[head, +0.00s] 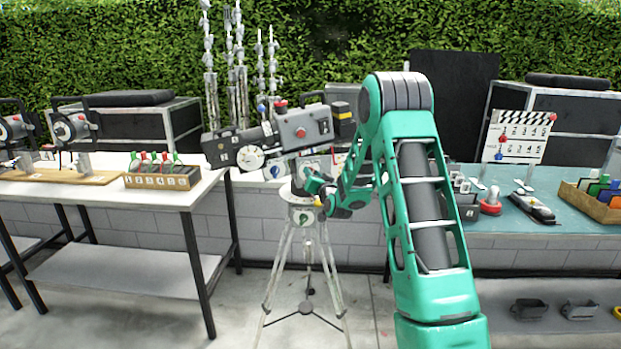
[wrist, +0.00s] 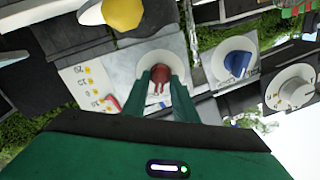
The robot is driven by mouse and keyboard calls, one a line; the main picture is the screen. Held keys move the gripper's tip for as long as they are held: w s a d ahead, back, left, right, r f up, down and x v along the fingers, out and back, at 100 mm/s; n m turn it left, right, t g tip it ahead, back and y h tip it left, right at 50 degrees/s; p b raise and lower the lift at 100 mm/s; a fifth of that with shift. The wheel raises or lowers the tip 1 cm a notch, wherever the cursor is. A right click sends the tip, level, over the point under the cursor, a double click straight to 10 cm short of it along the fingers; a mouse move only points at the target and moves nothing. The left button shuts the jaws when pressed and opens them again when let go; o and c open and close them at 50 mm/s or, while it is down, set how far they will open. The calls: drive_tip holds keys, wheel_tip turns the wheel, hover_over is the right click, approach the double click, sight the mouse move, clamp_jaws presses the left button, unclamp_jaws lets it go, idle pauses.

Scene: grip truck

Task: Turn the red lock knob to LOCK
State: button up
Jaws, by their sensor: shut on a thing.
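The red lock knob (wrist: 161,77) sits on a round white dial plate (wrist: 140,62) in the wrist view. My gripper (wrist: 163,82) has its two green fingers on either side of the knob, shut on it. Which mark the knob points to cannot be read. In the head view my gripper (head: 318,186) reaches the head of the tripod (head: 302,215), under the grey camera (head: 305,128). The knob is too small or hidden to make out there.
Beside the red knob are a blue knob (wrist: 236,64), a yellow knob (wrist: 122,14) and a white dial (wrist: 293,90). A white table (head: 120,190) stands left of the tripod. A teal-topped bench (head: 545,222) with several small items stands to the right.

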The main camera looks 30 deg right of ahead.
drive_tip(key=shift+f+m, duration=0.15)
drive_tip(key=shift+m, duration=0.55)
drive_tip(key=o, duration=0.7)
drive_tip(key=shift+s, duration=0.1)
drive_tip(key=v, duration=1)
drive_tip(key=shift+s+a, duration=0.15)
